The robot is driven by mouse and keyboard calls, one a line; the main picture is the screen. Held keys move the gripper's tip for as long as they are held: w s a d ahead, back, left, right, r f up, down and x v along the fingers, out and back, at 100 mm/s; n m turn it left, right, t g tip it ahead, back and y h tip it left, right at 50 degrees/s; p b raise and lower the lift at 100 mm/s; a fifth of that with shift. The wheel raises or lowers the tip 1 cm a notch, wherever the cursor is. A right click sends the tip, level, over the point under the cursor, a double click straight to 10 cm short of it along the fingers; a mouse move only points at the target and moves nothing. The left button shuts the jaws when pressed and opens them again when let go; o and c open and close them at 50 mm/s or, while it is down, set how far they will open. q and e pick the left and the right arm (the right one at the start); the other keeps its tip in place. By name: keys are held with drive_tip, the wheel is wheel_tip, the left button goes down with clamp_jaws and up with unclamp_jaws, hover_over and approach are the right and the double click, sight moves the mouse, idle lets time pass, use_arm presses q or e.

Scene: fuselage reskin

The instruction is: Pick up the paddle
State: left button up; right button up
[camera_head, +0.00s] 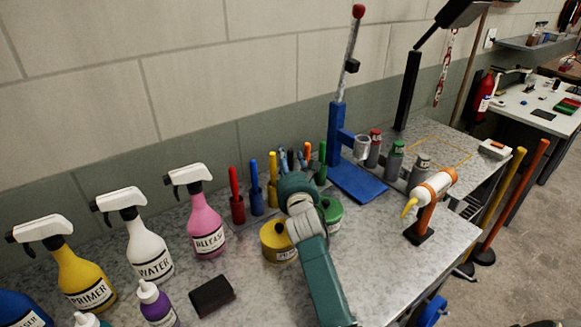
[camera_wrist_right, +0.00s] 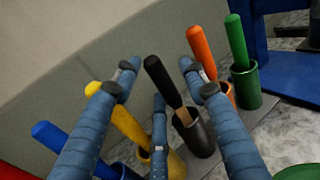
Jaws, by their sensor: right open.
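No tool is labelled as the paddle, so I cannot tell for certain which one it is. A black-handled tool (camera_wrist_right: 164,80) stands tilted in a dark grey cup (camera_wrist_right: 201,138), with a tan, wood-like piece (camera_wrist_right: 183,116) showing at the cup's mouth. My right gripper (camera_wrist_right: 158,78) is open, its three blue fingers spread around the space by the black handle, apparently not gripping it. In the head view the right gripper (camera_head: 291,160) reaches over the row of cups, and my arm hides part of that row. The left gripper is not in view.
Neighbouring cups hold blue (camera_wrist_right: 62,142), yellow (camera_wrist_right: 130,128), orange (camera_wrist_right: 201,52) and green (camera_wrist_right: 237,42) handles close to the fingers. A blue stand (camera_head: 357,182) is to the right. Spray bottles (camera_head: 148,240) stand left, and a yellow tub (camera_head: 278,242) is in front.

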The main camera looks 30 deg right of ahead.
drive_tip(key=shift+c, duration=0.5)
drive_tip(key=c, duration=0.9)
drive_tip(key=shift+c, duration=0.2)
